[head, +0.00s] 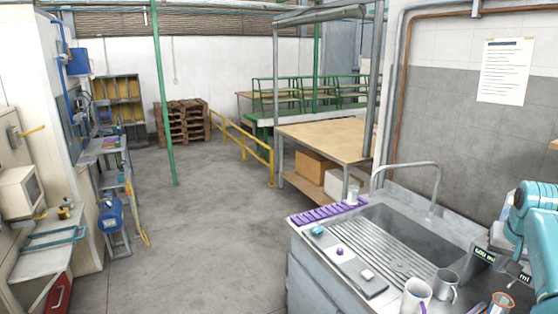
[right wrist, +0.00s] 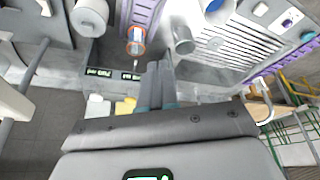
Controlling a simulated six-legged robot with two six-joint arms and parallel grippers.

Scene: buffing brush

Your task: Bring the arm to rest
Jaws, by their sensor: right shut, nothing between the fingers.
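My right arm comes in at the right edge of the head view, with teal links (head: 535,225) beside the sink counter. In the right wrist view my right gripper (right wrist: 158,66) is shut, its two dark fingers together with nothing between them. The fingers point toward the counter, close to a grey metal mug (right wrist: 184,42) and an orange-rimmed cup (right wrist: 136,40); whether they touch anything I cannot tell. My left gripper is in neither view.
The counter holds a metal sink (head: 400,232), a white mug (head: 416,297), the grey mug (head: 446,286), the orange-rimmed cup (head: 502,302) and a purple rack (head: 328,213). A curved tap (head: 407,164) rises behind the sink. The floor (head: 200,230) to the left is clear.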

